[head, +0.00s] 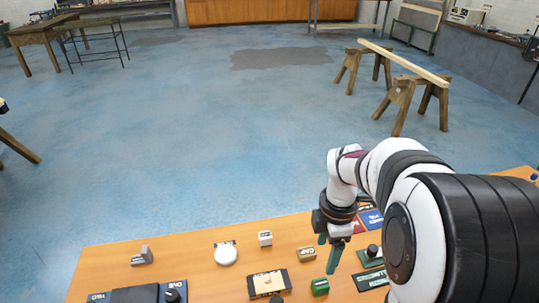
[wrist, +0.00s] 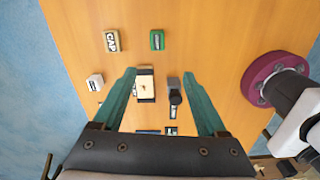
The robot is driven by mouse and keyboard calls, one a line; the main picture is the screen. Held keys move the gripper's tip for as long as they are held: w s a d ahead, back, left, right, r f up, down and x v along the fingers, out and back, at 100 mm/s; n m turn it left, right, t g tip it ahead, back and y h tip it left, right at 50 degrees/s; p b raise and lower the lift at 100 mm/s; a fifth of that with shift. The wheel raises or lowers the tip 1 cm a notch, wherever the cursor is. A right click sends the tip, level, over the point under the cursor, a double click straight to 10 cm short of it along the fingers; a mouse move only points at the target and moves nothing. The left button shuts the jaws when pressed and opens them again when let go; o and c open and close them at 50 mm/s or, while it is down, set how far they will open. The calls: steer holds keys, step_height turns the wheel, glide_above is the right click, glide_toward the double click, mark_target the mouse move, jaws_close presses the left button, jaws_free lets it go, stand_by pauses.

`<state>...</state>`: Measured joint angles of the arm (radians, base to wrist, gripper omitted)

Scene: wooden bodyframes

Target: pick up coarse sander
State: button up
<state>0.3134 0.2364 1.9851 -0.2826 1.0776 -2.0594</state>
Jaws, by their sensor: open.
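My gripper (head: 328,254) is open and empty, with teal fingers pointing down above the wooden table (head: 205,236). It also shows in the wrist view (wrist: 160,76). Small labelled blocks lie on the table: a tan block (head: 306,254), a green block (head: 320,287) and a white block (head: 265,239). In the wrist view, the tan block (wrist: 112,41), green block (wrist: 157,40) and white block (wrist: 95,82) lie beyond or left of the fingers. The labels are too small to read surely, so I cannot tell which is the coarse sander.
A black-framed pale pad (head: 267,283) and a black-knobbed tool (wrist: 175,91) show between the fingers in the wrist view. A white round item (head: 226,254), a grey block (head: 142,257) and a dark mat (head: 136,295) lie left. Bare tabletop separates the items.

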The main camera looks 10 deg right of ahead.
mark_target(321, 283)
steer(key=shift+n, duration=0.7)
steer(key=f, duration=1.1)
steer(key=d+f, duration=0.1)
steer(key=f, duration=0.4)
steer(key=shift+w+f, duration=0.3)
jaws_close()
